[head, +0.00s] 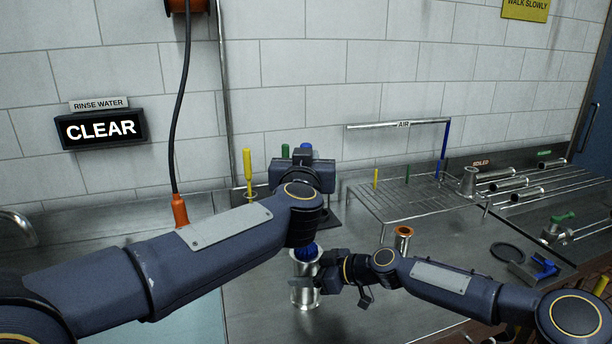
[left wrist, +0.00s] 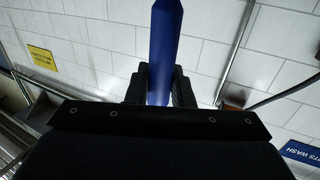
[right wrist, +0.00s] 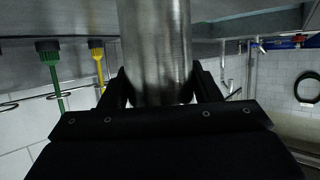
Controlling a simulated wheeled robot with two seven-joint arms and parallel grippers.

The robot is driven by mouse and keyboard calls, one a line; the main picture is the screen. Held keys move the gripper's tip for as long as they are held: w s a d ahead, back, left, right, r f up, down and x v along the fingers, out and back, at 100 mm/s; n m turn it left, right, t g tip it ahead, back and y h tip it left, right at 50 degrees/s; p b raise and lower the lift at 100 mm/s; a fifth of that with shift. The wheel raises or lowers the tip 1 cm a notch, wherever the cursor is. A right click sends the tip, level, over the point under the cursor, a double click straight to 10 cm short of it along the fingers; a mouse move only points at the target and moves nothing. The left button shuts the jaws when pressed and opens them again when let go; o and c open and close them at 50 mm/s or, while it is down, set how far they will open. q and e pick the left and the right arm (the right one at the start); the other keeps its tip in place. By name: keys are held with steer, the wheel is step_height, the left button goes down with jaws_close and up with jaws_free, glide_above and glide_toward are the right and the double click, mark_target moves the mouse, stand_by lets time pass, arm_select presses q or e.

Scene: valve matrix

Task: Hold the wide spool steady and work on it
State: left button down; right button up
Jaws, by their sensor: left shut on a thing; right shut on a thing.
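The wide spool (head: 304,297) is a shiny steel cylinder with flanged ends, standing upright on the steel bench. My right gripper (head: 324,277) is shut on its side; the right wrist view shows the steel barrel (right wrist: 155,50) between the fingers. My left gripper (head: 303,158) is shut on a blue brush, whose handle (left wrist: 165,55) shows between the fingers in the left wrist view. The blue bristles (head: 307,252) are at the spool's top opening. How far they reach inside is hidden. My left forearm hides most of the brush.
A yellow brush (head: 247,168) and a green brush (head: 285,151) stand behind my left arm. A small orange-topped spool (head: 403,238) stands right of the wide one. A wire rack (head: 410,196) marked AIR is at the back. The sign (head: 100,129) reads CLEAR.

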arm_select(q)
steer(key=shift+r, duration=1.15)
steer(key=shift+r, duration=3.65)
arm_select(e)
steer(key=o, duration=1.4)
steer(key=shift+c, duration=0.2)
